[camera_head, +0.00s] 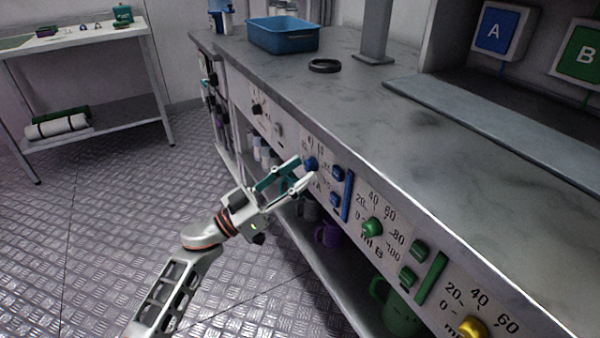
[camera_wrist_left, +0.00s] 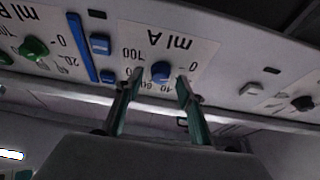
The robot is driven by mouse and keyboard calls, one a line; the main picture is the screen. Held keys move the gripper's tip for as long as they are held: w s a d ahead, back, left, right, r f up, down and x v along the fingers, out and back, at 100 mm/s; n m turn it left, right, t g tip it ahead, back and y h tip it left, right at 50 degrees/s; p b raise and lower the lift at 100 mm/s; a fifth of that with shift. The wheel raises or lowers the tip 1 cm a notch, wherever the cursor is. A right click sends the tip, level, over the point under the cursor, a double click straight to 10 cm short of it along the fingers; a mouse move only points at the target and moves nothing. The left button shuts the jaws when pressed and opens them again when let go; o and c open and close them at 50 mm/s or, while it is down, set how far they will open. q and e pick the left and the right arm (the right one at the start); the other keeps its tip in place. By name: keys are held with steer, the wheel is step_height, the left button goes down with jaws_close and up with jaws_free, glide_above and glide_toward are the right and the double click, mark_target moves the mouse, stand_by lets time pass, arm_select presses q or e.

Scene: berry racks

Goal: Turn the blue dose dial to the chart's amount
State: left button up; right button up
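The blue dose dial (camera_head: 310,163) sits on the bench's front panel at the blue section marked A. In the left wrist view the dial (camera_wrist_left: 160,71) shows upside down with a printed scale around it; its pointer direction is too small to read. My left gripper (camera_head: 300,173) is open in front of it. In the left wrist view its two fingers (camera_wrist_left: 160,83) stand apart, one on each side of the dial; I cannot tell whether they touch it. My right gripper is not in view. I see no chart with a readable amount.
Blue buttons (camera_head: 337,173) and a blue bar (camera_head: 347,195) are right of the dial. A green dial (camera_head: 372,227) and a yellow dial (camera_head: 472,327) follow along the panel. Mugs stand on the shelf below. A blue tray (camera_head: 283,40) and black ring (camera_head: 324,66) are on the benchtop.

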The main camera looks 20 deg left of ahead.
arm_select(q)
steer(key=shift+w+d+r, duration=0.15)
steer(key=shift+w+d, duration=0.1)
steer(key=shift+w, duration=0.1)
jaws_close()
steer(key=shift+m, duration=0.3)
